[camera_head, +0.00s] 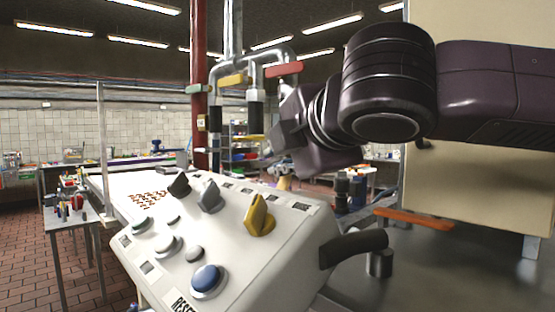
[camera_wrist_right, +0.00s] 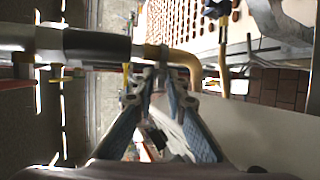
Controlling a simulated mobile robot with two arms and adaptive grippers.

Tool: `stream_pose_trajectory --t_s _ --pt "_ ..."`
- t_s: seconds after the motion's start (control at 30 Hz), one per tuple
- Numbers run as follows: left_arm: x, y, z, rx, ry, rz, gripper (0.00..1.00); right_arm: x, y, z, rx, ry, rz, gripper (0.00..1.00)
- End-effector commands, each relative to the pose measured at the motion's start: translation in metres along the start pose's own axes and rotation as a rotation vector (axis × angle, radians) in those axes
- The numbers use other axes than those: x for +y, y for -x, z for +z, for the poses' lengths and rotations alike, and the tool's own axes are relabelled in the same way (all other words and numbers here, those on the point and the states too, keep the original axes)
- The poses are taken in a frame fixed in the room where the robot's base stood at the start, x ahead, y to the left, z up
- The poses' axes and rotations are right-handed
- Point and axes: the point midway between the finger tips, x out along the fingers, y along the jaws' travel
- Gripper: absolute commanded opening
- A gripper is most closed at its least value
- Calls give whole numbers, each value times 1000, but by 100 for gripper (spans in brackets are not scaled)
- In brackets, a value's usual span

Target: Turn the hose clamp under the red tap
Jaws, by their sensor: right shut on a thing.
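The red tap (camera_head: 283,69) is on a bent metal pipe in the upper middle of the head view. Below it hangs a black hose end (camera_head: 256,115). A yellow hose clamp (camera_head: 249,138) shows at its lower end and as a curved yellow bar in the right wrist view (camera_wrist_right: 185,58). My right gripper (camera_head: 268,148) reaches in from the right beside the clamp. In the right wrist view its fingers (camera_wrist_right: 160,82) close together at the yellow bar. The exact contact is small and partly hidden. My left gripper is in neither view.
A yellow tap (camera_head: 233,80) and a green tap (camera_head: 198,89) are to the left on neighbouring pipes. A white control panel (camera_head: 285,225) with knobs stands below my right arm. A red column (camera_head: 198,40) rises behind the pipes. A beige board (camera_head: 480,190) is at the right.

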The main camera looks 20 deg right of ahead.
Motion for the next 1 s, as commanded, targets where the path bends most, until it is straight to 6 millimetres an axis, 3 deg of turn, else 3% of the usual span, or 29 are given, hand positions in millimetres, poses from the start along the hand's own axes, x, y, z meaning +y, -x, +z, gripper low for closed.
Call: stream_pose_trajectory --t_s 0.13,0.47,1.0 --pt "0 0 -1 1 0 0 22 -1 -1 1 -4 -1 -2 23" --pt "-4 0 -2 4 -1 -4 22 1 5 0 -1 -1 2 23" --pt "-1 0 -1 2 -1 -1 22 1 102 2 -2 -2 2 23"
